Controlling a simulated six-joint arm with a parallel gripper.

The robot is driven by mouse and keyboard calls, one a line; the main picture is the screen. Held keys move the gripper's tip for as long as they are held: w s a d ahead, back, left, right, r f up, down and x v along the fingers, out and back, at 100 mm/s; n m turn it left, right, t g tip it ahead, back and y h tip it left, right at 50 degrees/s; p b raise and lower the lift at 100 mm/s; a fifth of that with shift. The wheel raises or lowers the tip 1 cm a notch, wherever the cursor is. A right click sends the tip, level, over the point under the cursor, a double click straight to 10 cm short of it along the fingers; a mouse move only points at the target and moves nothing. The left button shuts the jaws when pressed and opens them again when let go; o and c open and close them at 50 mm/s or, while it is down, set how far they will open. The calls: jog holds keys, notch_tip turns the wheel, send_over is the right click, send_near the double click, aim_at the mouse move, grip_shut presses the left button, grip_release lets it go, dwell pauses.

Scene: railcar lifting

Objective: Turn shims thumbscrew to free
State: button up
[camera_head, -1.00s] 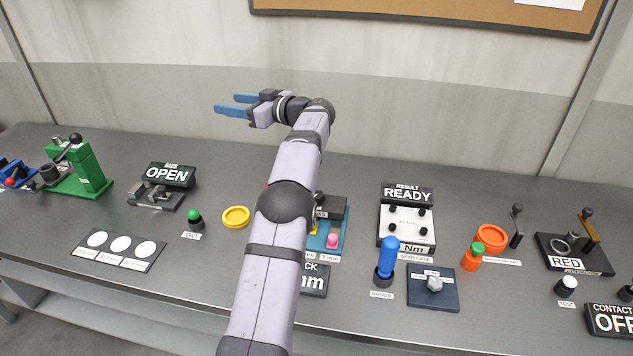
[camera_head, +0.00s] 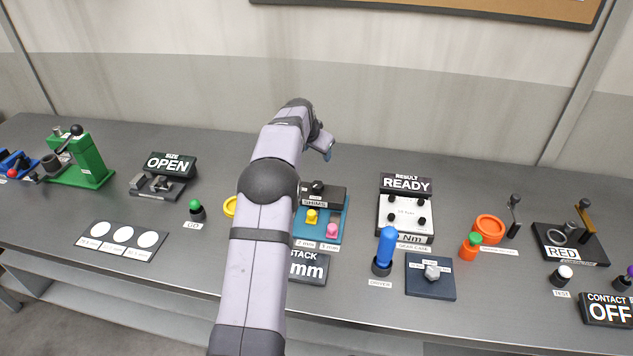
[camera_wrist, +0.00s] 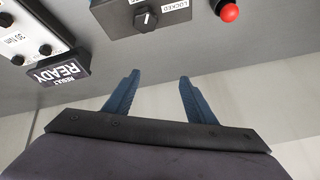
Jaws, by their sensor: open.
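The black shims block (camera_head: 335,196) stands at the back of a blue tray (camera_head: 326,238), which holds a yellow piece (camera_head: 311,216) and a pink piece (camera_head: 332,230). The dark thumbscrew (camera_head: 318,186) sits on top of the block. In the wrist view the thumbscrew (camera_wrist: 145,20) is at the top edge, with a white line on it. A label reading LOCKED (camera_wrist: 175,5) lies beside it; other lettering is cut off. My gripper (camera_head: 328,152) is open and empty, above and behind the block. Its blue fingers (camera_wrist: 160,76) are apart from the thumbscrew.
A READY sign and gear case (camera_head: 405,210) stand right of the shims tray, with a blue driver (camera_head: 386,250) in front. A red button (camera_wrist: 230,12) is beside the block in the wrist view. My arm hides part of a yellow ring (camera_head: 230,206). The bench behind is clear.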

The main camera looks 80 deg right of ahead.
aim_at(317, 184)
jog(key=a+f+n+y, duration=0.3)
jog(key=a, duration=0.2)
jog(key=shift+s+a, duration=0.2)
jog(key=shift+a, duration=0.1)
jog(key=shift+f, duration=0.15)
jog(key=shift+p+x, duration=1.7)
jog(key=shift+x, duration=1.85)
jog(key=shift+c, duration=0.4)
jog(key=c, duration=1)
